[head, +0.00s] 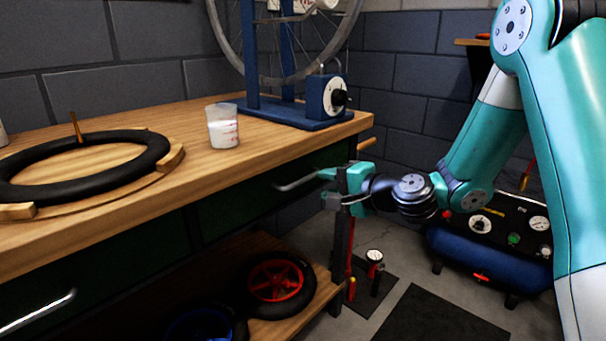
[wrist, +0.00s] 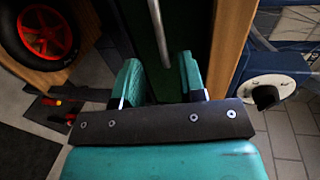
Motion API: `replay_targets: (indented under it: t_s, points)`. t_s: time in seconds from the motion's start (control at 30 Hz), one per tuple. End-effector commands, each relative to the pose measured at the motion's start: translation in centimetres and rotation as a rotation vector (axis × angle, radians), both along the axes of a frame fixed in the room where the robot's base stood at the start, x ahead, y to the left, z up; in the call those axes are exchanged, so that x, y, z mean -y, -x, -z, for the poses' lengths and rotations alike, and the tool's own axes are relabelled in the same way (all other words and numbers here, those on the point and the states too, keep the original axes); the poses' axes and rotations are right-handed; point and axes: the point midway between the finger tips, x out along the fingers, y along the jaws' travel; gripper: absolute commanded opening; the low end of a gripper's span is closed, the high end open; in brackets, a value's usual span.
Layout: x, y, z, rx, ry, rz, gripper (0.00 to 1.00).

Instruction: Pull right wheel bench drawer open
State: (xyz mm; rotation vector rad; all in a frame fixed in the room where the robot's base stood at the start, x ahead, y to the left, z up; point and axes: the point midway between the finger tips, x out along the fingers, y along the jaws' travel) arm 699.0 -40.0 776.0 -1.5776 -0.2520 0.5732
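The right wheel bench drawer (head: 235,200) has a dark green front under the wooden top and looks shut, flush with the bench. Its silver bar handle (head: 298,182) runs along the front near the right end. My gripper (head: 331,187) is at the right end of this handle. In the wrist view my gripper (wrist: 160,78) is open, with a gap between its teal fingers. The handle (wrist: 158,35) runs down the picture toward this gap, and its end lies between the fingertips. I see no finger clearly touching it.
The bench top (head: 185,120) carries a black tyre (head: 85,150), a white cup (head: 222,128) and a blue wheel stand (head: 300,112). A lower shelf holds a red-rimmed wheel (head: 275,282). A blue compressor (head: 485,255) and a floor pump (head: 374,270) stand at right.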

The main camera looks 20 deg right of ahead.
Motion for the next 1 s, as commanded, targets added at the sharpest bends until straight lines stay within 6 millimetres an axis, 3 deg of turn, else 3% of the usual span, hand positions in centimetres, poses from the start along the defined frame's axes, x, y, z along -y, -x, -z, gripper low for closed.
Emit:
replay_targets:
  t_s: [0.3, 0.5, 0.77, 0.8, 0.93, 1.0]
  points:
    - [-3.1, -5.2, 1.2, 0.002, 0.002, -0.003, 0.37]
    - [-3.7, -6.5, 1.5, 0.001, -0.001, 0.0, 0.37]
    - [-3.8, -6.7, 1.6, 0.0, -0.001, 0.001, 0.37]
    - [-3.8, -6.7, 1.6, 0.0, -0.001, 0.001, 0.35]
    - [-3.8, -6.6, 1.6, 0.0, 0.0, 0.001, 0.05]
    - [-3.8, -6.6, 1.6, 0.0, 0.0, 0.001, 0.0]
